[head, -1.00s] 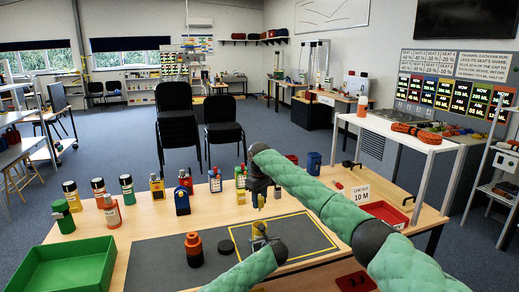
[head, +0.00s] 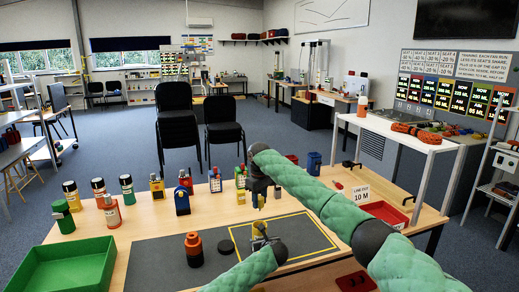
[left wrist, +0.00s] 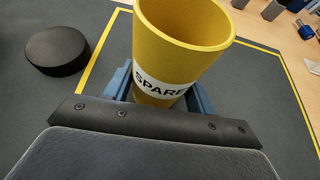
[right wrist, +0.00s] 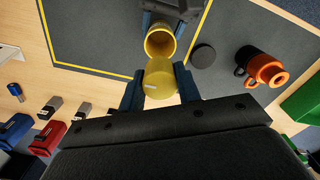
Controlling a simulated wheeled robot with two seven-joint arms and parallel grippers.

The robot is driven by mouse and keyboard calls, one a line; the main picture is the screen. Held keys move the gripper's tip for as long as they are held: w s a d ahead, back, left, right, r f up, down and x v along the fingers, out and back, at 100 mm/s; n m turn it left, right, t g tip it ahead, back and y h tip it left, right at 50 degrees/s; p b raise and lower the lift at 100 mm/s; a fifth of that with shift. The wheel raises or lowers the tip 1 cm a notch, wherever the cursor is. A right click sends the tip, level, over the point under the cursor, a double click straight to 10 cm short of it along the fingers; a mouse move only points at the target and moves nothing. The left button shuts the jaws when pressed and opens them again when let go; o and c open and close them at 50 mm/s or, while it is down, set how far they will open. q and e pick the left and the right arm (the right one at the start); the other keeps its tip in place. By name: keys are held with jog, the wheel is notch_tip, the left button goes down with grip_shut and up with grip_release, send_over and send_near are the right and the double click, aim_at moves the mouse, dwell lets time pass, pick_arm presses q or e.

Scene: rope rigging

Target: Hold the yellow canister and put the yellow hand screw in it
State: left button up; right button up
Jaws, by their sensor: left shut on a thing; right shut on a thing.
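The yellow canister (head: 259,229), labelled SPARE, stands upright with its mouth open upward over the grey mat. My left gripper (head: 262,243) is shut around it; the blue jaws show on both sides of the canister (left wrist: 180,50) in the left wrist view. My right gripper (right wrist: 160,88) is shut on the yellow hand screw (right wrist: 160,76), seen from above and partly hidden by the jaws. In the right wrist view the canister's mouth (right wrist: 160,43) lies just beyond the hand screw. In the head view my right gripper (head: 260,196) is above the canister. I cannot tell the exact gap.
A black disc (head: 226,246) lies on the mat beside the canister. An orange and black container (head: 194,249) stands farther left. A green tray (head: 65,265) is at the table's left, a red tray (head: 386,213) at its right. Several bottles and canisters line the back edge.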

aim_at(259, 210)
jog(key=shift+f, duration=2.4)
jog(key=shift+s+f, duration=0.1)
jog(key=shift+f, duration=2.05)
jog(key=o, duration=1.3)
jog(key=shift+c, duration=0.2)
jog(key=shift+r, duration=3.45)
pick_arm(q)
jog(key=o, duration=1.2)
jog(key=shift+c, duration=0.2)
